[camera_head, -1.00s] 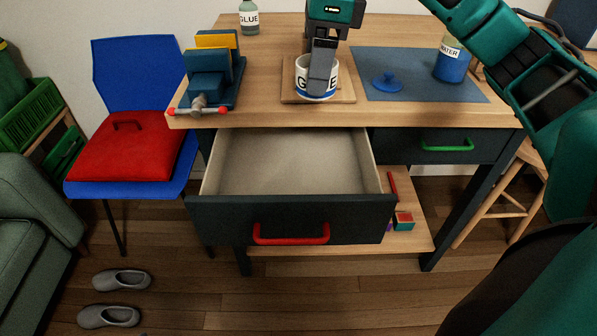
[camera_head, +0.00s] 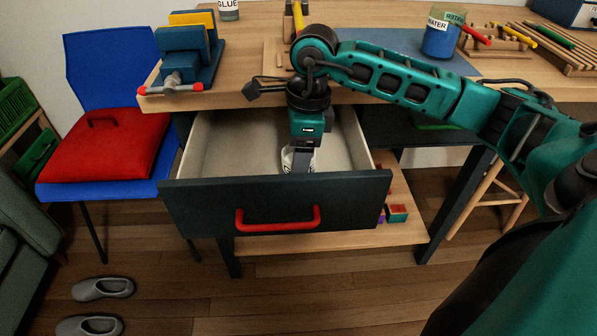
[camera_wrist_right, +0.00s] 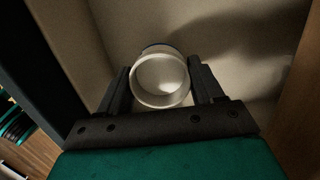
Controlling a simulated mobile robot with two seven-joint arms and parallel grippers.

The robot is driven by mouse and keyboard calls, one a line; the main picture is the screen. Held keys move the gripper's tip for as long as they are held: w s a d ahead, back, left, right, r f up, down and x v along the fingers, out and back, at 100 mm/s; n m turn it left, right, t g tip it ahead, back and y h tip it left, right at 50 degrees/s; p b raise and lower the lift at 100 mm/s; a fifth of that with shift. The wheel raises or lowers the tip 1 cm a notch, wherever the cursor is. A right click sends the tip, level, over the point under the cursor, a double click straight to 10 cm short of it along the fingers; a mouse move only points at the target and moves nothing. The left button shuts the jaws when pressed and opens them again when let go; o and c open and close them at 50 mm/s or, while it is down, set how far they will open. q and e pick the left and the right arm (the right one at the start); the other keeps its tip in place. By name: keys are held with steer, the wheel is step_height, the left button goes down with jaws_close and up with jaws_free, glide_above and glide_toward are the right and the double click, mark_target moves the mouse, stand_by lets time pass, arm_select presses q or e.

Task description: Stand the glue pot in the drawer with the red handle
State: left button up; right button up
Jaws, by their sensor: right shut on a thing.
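The drawer with the red handle (camera_head: 278,221) is pulled open below the tabletop. My right gripper (camera_head: 298,165) reaches down into it, shut on the white glue pot (camera_head: 287,158). In the head view the pot is mostly hidden behind the gripper and the drawer front (camera_head: 350,197). In the right wrist view the pot (camera_wrist_right: 161,82) appears open-topped and empty between the two fingers, over the pale drawer floor (camera_wrist_right: 215,52). I cannot tell whether its base touches the floor. My left gripper is not in view.
A blue vise (camera_head: 190,58) stands at the table's left edge. A glue bottle (camera_head: 229,10) and a water jar (camera_head: 440,38) stand farther back. A blue chair with a red cushion (camera_head: 105,148) is at left. The drawer's left part is free.

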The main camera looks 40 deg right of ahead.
step_height(320, 180, down, 4)
steer(key=shift+f+b, duration=0.1)
steer(key=shift+b, duration=0.45)
steer(key=shift+f, duration=0.1)
steer(key=o, duration=1.2)
steer(key=shift+c, duration=0.2)
